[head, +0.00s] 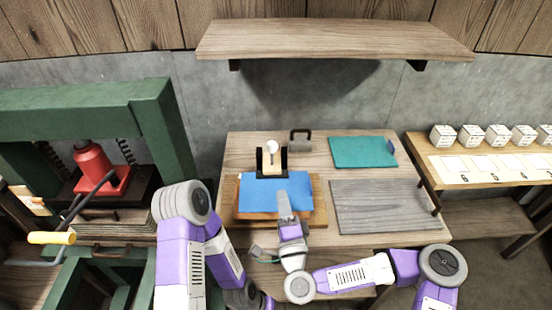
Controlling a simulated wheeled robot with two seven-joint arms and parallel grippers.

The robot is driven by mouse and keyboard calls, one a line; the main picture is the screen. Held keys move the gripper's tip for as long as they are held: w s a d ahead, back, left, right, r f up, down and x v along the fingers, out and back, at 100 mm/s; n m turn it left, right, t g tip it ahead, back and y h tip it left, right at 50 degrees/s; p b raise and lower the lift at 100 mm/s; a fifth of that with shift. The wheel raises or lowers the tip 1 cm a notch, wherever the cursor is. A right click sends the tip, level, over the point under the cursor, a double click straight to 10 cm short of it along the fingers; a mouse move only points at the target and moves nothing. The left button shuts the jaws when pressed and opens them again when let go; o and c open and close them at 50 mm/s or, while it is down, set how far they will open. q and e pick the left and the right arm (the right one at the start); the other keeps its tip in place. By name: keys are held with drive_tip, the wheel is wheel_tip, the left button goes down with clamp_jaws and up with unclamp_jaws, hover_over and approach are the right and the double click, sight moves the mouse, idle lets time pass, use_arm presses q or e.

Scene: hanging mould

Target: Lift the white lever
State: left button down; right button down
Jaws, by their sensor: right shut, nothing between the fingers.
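The white lever appears to be the part with a round white knob (272,147), standing upright in a black bracket (260,166). The bracket stands at the back of a blue pad (272,192) on a wooden board (319,205). My right gripper (284,194) is shut and empty. It points away from me over the front part of the blue pad, in front of the bracket and apart from the knob. I cannot tell its height above the pad.
A dark padlock-shaped object (300,140) stands behind the bracket. A teal mat (362,152) and a grey slatted board (385,206) lie on the table's right. A green press frame (160,125) with a red jack (95,168) stands left. A shelf (335,40) hangs above.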

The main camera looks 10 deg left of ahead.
sight(272, 151)
drive_tip(key=b+x, duration=0.1)
drive_tip(key=x, duration=1)
drive_tip(key=shift+w+a+b, duration=0.1)
drive_tip(key=shift+w+b, duration=0.1)
drive_tip(key=shift+b, duration=0.2)
drive_tip(key=shift+w+a+r, duration=0.1)
drive_tip(key=shift+w+a, duration=0.1)
drive_tip(key=shift+w, duration=0.1)
